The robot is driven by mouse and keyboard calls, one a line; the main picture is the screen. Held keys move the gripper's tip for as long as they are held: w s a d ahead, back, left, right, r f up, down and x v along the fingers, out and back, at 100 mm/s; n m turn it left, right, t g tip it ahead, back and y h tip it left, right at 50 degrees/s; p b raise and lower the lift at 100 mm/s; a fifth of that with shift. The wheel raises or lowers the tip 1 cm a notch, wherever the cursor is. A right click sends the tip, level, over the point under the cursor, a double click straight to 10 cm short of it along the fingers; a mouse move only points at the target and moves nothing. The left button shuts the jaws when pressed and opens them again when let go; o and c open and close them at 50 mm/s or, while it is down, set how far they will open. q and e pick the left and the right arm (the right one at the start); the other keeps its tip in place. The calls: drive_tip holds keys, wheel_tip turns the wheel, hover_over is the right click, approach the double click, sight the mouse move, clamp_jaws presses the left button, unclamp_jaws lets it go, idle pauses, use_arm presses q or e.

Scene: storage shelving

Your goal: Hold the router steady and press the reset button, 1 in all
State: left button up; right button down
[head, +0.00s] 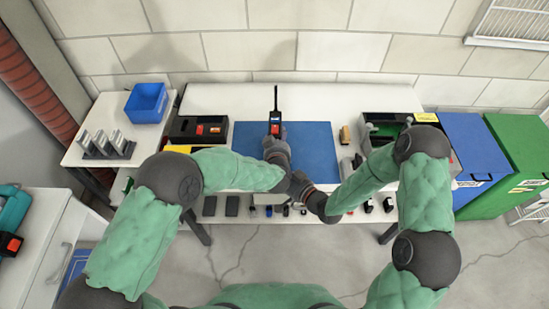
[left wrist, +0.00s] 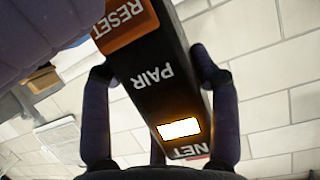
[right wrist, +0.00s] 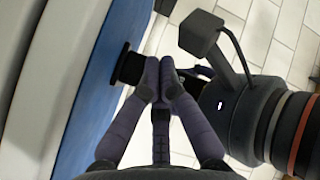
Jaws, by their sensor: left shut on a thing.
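The router (head: 275,127) is a black handheld-like box with an antenna, standing upright over the blue mat. My left gripper (head: 277,146) is shut on it. In the left wrist view the router (left wrist: 155,75) shows PAIR and NET labels, a lit window, and the orange reset button (left wrist: 128,22) labelled RESET. The left fingers lie on both sides of the router. A dark rounded shape at top left overlaps the button's edge; I cannot tell whether it touches. My right gripper (head: 297,183) is below and right of the router; its fingertips (right wrist: 162,66) are together and empty.
The blue mat (head: 315,150) lies on the white table. A black bin (head: 187,131) is on its left and an open dark case (head: 395,121) on its right. Blue and green bins stand at right.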

use_arm(q)
drive_tip(key=shift+f, duration=0.1)
use_arm(e)
drive_tip(key=shift+s, duration=2)
use_arm(q)
drive_tip(key=o, duration=1.6)
drive_tip(key=shift+c, duration=0.2)
